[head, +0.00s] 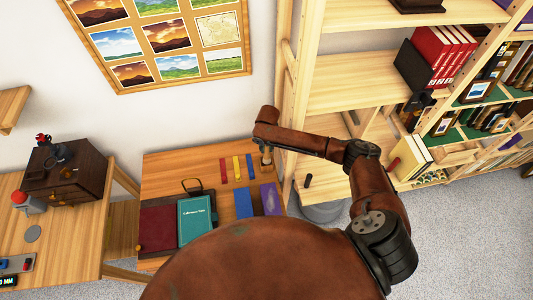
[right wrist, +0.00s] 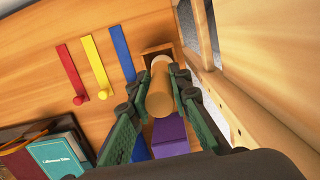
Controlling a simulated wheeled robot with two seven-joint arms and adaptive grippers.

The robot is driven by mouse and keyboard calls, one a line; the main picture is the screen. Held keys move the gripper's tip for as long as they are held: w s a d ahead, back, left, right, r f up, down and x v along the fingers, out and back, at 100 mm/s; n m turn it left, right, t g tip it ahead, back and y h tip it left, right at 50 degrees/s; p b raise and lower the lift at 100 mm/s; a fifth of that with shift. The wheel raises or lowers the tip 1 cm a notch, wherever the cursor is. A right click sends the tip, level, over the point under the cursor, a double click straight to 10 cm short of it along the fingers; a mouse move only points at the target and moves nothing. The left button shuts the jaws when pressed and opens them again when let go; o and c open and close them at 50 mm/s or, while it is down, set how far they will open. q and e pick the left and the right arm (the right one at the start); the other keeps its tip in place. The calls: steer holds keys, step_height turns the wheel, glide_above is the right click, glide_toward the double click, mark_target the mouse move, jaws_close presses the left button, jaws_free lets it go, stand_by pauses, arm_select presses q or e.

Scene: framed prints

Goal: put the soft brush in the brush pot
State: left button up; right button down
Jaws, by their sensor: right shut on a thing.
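My right gripper (right wrist: 160,98) is shut on a tan cylindrical thing, which looks like the handle of the soft brush (right wrist: 160,90). The handle lies between the green-sided fingers, and its rounded near end faces the camera. Its far end points to a small open wooden box (right wrist: 152,52), perhaps the brush pot; whether the brush is inside or only over it I cannot tell. In the head view the right gripper (head: 266,152) is over the back right of the wooden table, partly hidden by my arm. My left gripper is out of view.
Red, yellow and blue strips (head: 237,168) lie left of the gripper on the table (head: 170,165). A purple block (right wrist: 170,135) and a teal book (head: 197,218) are nearer. A wooden shelf post (head: 290,110) rises close to the right.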

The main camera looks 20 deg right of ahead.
mark_target(266, 155)
steer(key=shift+w+a+f, duration=0.1)
steer(key=shift+a+f, duration=0.05)
steer(key=shift+f, duration=2.8)
steer(key=shift+f, duration=0.1)
steer(key=c, duration=1.8)
jaws_free()
steer(key=r, duration=0.4)
steer(key=s+r, duration=0.1)
steer(key=r, duration=0.7)
steer(key=shift+s+a+r, duration=0.1)
steer(key=shift+s+a, duration=0.1)
steer(key=shift+s, duration=0.05)
